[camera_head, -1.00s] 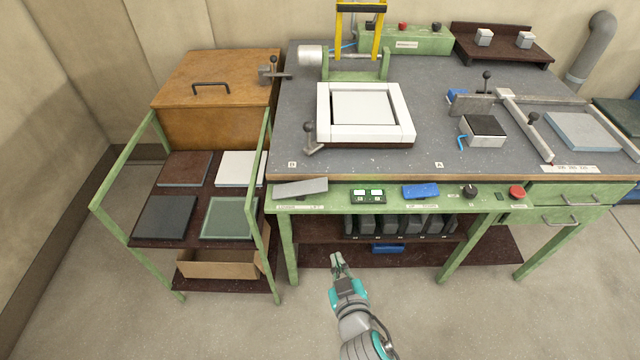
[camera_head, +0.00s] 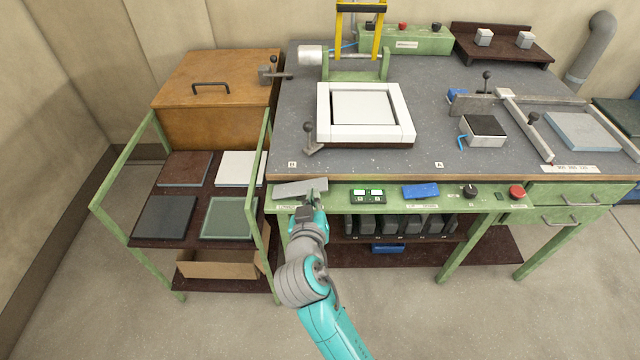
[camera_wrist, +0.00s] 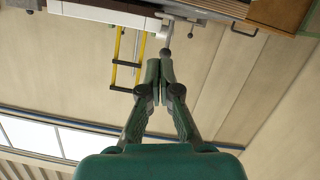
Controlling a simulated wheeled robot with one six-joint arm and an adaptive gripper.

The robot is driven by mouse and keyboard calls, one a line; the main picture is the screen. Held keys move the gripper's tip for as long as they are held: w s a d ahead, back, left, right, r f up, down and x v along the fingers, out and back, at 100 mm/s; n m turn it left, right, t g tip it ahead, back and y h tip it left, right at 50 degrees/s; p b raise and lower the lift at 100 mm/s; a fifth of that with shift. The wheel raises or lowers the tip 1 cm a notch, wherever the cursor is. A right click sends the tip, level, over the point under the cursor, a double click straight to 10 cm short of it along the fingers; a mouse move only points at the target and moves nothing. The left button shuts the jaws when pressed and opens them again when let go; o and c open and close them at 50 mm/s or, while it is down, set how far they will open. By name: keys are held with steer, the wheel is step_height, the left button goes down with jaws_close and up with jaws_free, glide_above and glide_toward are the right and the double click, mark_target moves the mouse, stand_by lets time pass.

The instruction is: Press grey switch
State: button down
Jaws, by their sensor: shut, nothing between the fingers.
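The grey switch (camera_head: 291,189) is a wide, flat grey paddle at the left end of the green front panel. Its right part is partly covered by my gripper. My gripper (camera_head: 314,188) is in front of the right half of the switch, with its arm reaching up from below. I cannot tell whether the fingertips touch it. In the wrist view, my gripper (camera_wrist: 160,66) has its two fingers together with nothing between them. I cannot make out the switch surely in that view.
On the green panel (camera_head: 388,202), right of the grey switch, are a dark block with two white buttons (camera_head: 368,195), a blue switch (camera_head: 420,191), a black knob (camera_head: 470,190) and a red button (camera_head: 516,192). A green-framed rack (camera_head: 261,230) stands close on the left.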

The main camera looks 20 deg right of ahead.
glide_above(320, 189)
steer(key=shift+a+f, duration=0.25)
steer(key=shift+f, duration=0.35)
steer(key=shift+a+f, duration=0.2)
steer(key=shift+f, duration=0.35)
steer(key=shift+d+f, duration=0.25)
steer(key=shift+f, duration=0.9)
steer(key=shift+s+d+f, duration=0.1)
steer(key=shift+d+f, duration=0.1)
steer(key=shift+f, duration=0.65)
